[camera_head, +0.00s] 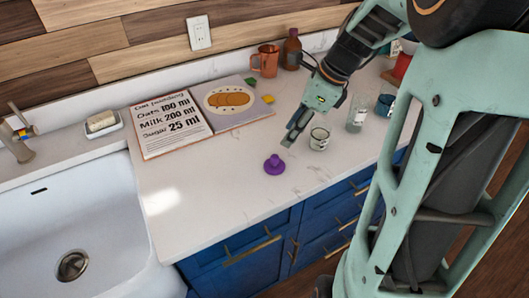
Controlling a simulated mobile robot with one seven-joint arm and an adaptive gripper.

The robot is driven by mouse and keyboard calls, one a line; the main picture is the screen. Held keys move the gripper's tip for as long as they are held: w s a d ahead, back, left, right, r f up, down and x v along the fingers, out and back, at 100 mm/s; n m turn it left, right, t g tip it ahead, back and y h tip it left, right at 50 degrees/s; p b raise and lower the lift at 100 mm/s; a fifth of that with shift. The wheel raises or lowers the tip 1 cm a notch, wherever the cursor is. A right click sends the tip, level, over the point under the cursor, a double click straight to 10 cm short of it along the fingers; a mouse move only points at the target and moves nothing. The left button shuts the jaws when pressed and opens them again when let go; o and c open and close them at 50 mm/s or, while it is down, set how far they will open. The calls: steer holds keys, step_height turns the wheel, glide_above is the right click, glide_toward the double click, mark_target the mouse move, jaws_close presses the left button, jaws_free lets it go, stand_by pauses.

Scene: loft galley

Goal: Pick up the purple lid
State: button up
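The purple lid (274,164) lies on the white countertop (215,200), near its front edge, with a small knob on top. My gripper (291,139) reaches down from the upper right. Its fingertips appear just above and to the right of the lid, with a small gap in the picture. I see the fingers from the side, so I cannot tell whether they are open or shut. The lid shows whole and nothing covers it.
A white cup (319,139) stands close right of my gripper, with a glass jar (356,115) and blue mug (384,105) beyond. An open recipe book (172,124), copper mug (266,61) and brown bottle (291,50) are behind. The sink (65,215) is left.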

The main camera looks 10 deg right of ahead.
glide_above(275, 156)
steer(key=d, duration=0.2)
step_height(275, 156, down, 5)
steer(key=shift+d+r, duration=0.1)
steer(key=shift+r, duration=0.05)
steer(key=x, duration=0.4)
steer(key=shift+s+a+f, duration=0.3)
steer(key=shift+s+f, duration=0.05)
steer(key=shift+w+a+f, duration=0.1)
steer(key=shift+a+f, duration=0.05)
steer(key=shift+f, duration=0.25)
jaws_close()
